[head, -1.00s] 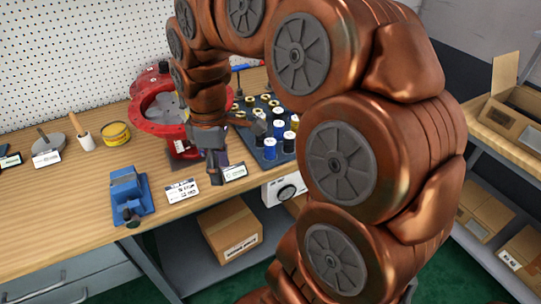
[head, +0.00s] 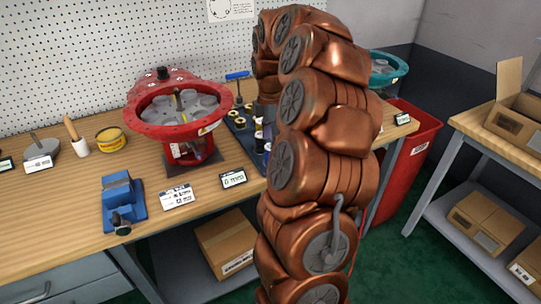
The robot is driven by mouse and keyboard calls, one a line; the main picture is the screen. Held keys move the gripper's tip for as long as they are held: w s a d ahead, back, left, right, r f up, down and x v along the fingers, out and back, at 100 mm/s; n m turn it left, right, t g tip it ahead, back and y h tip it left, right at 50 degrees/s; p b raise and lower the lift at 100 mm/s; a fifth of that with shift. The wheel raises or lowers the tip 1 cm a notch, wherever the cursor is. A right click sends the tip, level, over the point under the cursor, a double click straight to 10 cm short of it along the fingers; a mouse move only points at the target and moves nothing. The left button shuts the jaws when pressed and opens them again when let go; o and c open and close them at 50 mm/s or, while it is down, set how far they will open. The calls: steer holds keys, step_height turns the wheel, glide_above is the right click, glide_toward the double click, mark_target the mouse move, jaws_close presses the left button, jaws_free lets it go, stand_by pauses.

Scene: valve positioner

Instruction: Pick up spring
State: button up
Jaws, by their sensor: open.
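I cannot make out a spring for certain. A dark blue board (head: 240,134) right of the red valve actuator (head: 180,108) bears small yellow, white and dark cylindrical parts (head: 240,122), too small to identify. My arm hides much of this board. The red actuator is round and open-topped, with grey rounded parts inside, and stands on a dark base. My arm rises in front and bends over at the top, with its wrist end coming down over the board behind my nearer arm links. My gripper's fingers are hidden there.
A blue vise (head: 120,203) stands near the bench's front edge, with label cards (head: 178,197) beside it. A yellow tin (head: 110,139) is at the left. A red bin (head: 408,155) stands right of the bench. A shelf with boxes (head: 522,118) is at far right.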

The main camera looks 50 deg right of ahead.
mark_target(270, 152)
steer(key=shift+w+f+p, duration=0.1)
steer(key=shift+f+p, duration=0.3)
steer(key=shift+f, duration=2.5)
jaws_close()
